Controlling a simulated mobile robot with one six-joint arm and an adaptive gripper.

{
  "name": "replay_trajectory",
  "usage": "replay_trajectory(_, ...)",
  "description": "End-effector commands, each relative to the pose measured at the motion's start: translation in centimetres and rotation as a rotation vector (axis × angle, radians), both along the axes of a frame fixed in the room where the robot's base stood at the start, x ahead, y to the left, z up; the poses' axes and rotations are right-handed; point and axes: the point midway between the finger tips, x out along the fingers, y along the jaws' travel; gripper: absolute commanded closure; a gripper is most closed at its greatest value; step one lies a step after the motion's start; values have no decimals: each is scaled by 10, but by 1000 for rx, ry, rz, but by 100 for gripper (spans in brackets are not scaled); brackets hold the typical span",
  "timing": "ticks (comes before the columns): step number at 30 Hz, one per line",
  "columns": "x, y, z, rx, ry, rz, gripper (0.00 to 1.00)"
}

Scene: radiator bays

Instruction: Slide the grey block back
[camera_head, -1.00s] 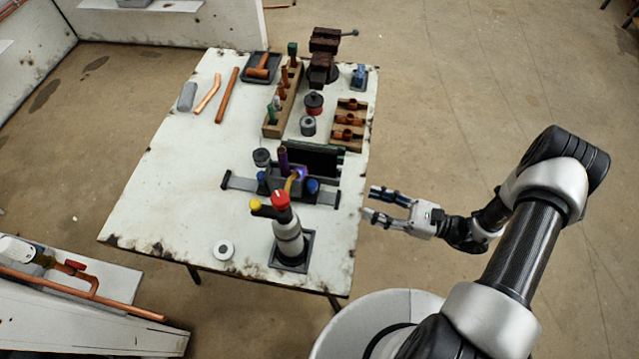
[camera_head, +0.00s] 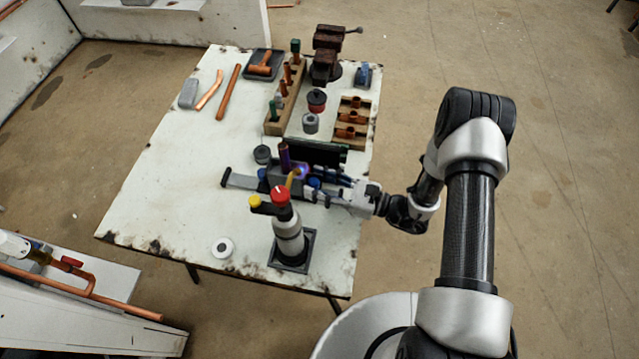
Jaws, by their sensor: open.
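A dark grey block (camera_head: 275,175) with blue knobs sits on a low rail (camera_head: 241,181) that runs left to right across the table. A dark purplish tube (camera_head: 284,156) stands upright at the block. My gripper (camera_head: 328,187) reaches in from the right over the rail's right end. Its fingers are open, with the tips close to the block's right side by a blue knob. I cannot tell whether they touch it. The gripper hides part of the rail's right end, and the torch hides part of the block's front.
A torch with a red knob (camera_head: 280,194) stands in a dark tray (camera_head: 307,243) in front of the block. A violet glow shows at its nozzle. A black panel (camera_head: 322,153) stands just behind. Copper fittings, racks and a vise (camera_head: 327,55) fill the back. The left table is mostly clear.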

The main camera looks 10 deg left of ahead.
Motion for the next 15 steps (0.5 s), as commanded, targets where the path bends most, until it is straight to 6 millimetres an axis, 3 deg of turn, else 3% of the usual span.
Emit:
replay_trajectory(6, 0, 0, 0, 0, 0, 0, 56)
replay_trajectory(15, 0, 0, 0, 0, 0, 1, 76)
